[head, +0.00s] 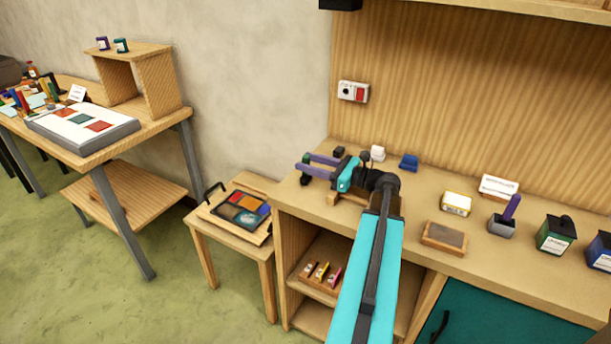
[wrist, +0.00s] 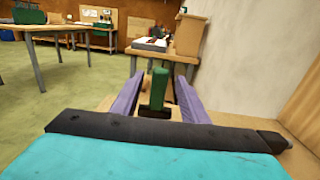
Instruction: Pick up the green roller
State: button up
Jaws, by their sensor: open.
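The green roller (wrist: 159,88) stands upright in the wrist view, its green handle above a dark lower part. It sits between the two purple fingers of my gripper (wrist: 158,80), with a gap showing on both sides. In the head view my gripper (head: 301,164) is open, reaching left over the left end of the wooden bench.
The bench (head: 395,207) also holds a blue block (head: 408,162), a white item (head: 377,153), a sanding block (head: 444,237) and a green tin (head: 555,235). A stool (head: 200,222) with a coloured panel (head: 243,208) stands left of it. A worktable (head: 160,125) is farther left.

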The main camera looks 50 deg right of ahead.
jog(key=p, duration=0.2)
send_over(295, 179)
jog(key=shift+s+f, duration=0.1)
jog(key=shift+f, duration=0.05)
jog(key=shift+c, duration=0.5)
grip_shut()
